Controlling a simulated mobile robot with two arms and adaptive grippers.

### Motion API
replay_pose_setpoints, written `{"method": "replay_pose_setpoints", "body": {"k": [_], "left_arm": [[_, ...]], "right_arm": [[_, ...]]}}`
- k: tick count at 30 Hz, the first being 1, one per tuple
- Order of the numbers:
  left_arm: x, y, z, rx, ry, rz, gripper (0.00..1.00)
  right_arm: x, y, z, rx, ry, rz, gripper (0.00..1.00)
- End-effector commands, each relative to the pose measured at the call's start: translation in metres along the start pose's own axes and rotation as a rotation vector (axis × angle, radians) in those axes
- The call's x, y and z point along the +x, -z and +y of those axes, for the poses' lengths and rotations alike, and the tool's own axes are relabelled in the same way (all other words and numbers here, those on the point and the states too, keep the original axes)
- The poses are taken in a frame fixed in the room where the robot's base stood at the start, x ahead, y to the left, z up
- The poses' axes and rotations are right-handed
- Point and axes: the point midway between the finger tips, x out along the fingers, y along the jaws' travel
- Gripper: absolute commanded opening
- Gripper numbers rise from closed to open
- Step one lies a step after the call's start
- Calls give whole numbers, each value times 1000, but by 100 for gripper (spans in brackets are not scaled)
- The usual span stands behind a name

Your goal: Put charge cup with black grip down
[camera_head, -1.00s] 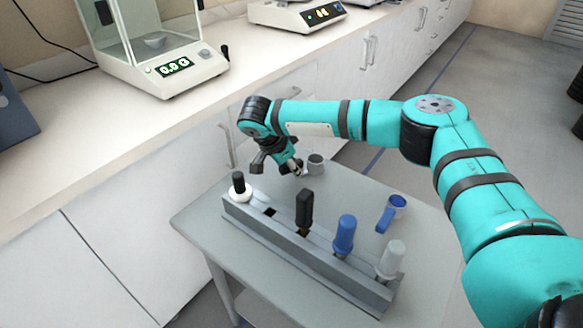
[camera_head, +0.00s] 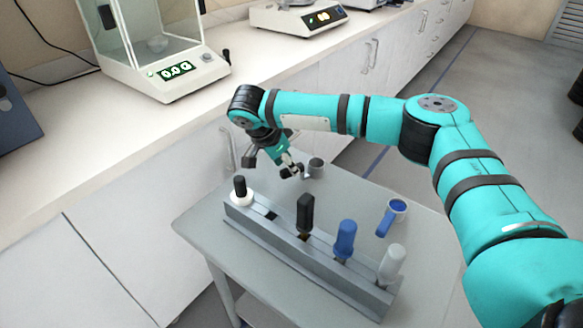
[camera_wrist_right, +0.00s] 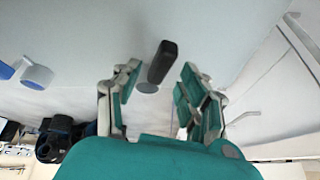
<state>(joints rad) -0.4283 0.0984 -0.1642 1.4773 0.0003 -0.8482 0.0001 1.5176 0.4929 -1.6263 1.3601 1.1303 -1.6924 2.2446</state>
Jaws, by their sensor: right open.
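The charge cup with black grip stands on the small grey table; its grey bowl (camera_head: 316,166) shows near the table's far edge in the head view. In the right wrist view its black grip (camera_wrist_right: 163,62) lies between my right fingers, with gaps on both sides, and part of the grey cup (camera_wrist_right: 147,87) shows at its end. My right gripper (camera_head: 294,172) is open, just left of the bowl, and holds nothing; its open fingers also show in the wrist view (camera_wrist_right: 158,90). In the head view the gripper hides most of the grip. My left gripper is not in view.
A grey rack (camera_head: 310,262) holds several upright tools with white-based black, black, blue and pale handles. The counter with a balance (camera_head: 160,70) is behind. The table (camera_head: 200,225) has free room around the rack.

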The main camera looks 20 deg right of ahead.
Motion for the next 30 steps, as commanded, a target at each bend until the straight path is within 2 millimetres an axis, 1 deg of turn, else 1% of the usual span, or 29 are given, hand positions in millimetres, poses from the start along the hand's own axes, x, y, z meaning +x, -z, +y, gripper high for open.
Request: {"method": "replay_pose_setpoints", "body": {"k": [1,6,9,12,17,30], "left_arm": [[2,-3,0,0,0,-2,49],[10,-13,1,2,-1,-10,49],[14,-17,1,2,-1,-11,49],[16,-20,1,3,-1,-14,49],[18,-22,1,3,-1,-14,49],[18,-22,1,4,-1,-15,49]], "right_arm": [[-14,0,-1,-2,4,-2,42],[-48,0,0,-1,2,-1,42],[-62,0,0,-1,2,-1,42],[-71,0,0,-1,1,0,42],[-76,0,0,0,0,0,42],[-75,0,0,0,0,0,42]]}}
